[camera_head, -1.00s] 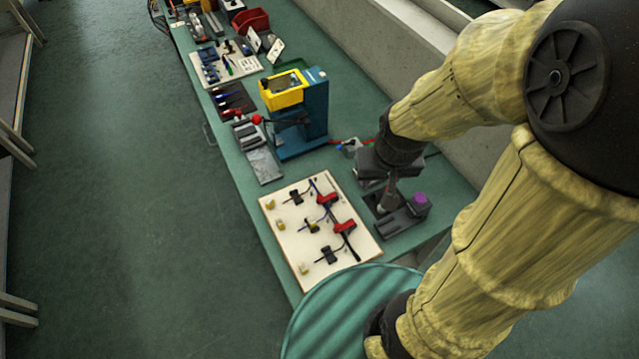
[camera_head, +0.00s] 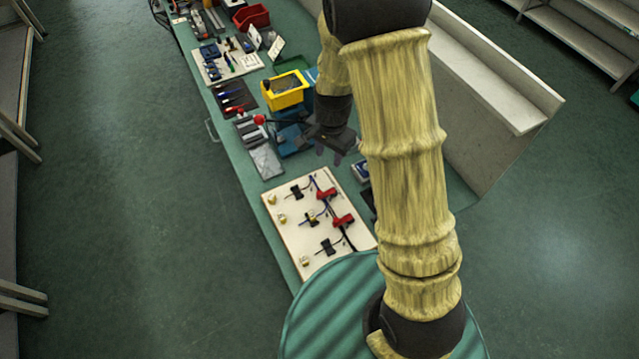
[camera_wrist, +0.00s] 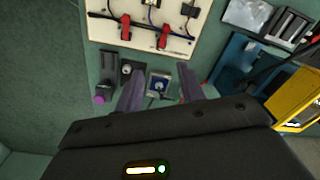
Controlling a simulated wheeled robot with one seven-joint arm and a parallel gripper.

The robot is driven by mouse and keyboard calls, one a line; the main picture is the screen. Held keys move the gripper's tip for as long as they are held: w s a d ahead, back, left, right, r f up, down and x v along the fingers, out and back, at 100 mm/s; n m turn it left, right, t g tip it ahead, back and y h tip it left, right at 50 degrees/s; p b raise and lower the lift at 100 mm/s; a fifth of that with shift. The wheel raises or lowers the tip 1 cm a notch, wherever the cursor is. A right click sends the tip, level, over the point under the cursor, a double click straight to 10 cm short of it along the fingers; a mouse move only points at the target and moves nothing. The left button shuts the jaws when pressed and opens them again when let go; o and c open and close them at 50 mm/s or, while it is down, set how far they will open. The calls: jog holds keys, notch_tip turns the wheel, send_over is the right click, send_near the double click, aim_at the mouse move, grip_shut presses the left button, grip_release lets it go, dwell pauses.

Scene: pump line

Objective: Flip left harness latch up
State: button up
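The pale harness board (camera_head: 283,226) lies on the bench in the head view, with dark cables and black connectors. Two red latches show on it, a far one (camera_head: 326,193) and a near one (camera_head: 344,221). In the wrist view the board (camera_wrist: 205,30) is at the top, with one red latch at left (camera_wrist: 125,28) and one at right (camera_wrist: 163,38). Whether each is up or down is too small to tell. My gripper (camera_head: 330,152) is above the bench beyond the board, apart from the latches. In the wrist view its fingers (camera_wrist: 160,88) are spread and empty.
A small blue-and-white box (camera_wrist: 158,84) and a purple-knobbed fixture (camera_wrist: 103,92) sit on the bench near the board. A grey plate (camera_head: 266,161) lies beyond the board.

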aim_at(320, 192)
jog(key=a+f, duration=0.1)
jog(key=w+a+f+m, duration=0.1)
jog(key=shift+w+a+f+m, duration=0.1)
jog(key=shift+w+f+m, duration=0.2)
notch_tip(320, 192, down, 17)
jog(key=p, duration=0.5)
jog(key=shift+f+p, duration=0.2)
jog(key=shift+p, duration=0.15)
dwell(0.3)
grip_shut()
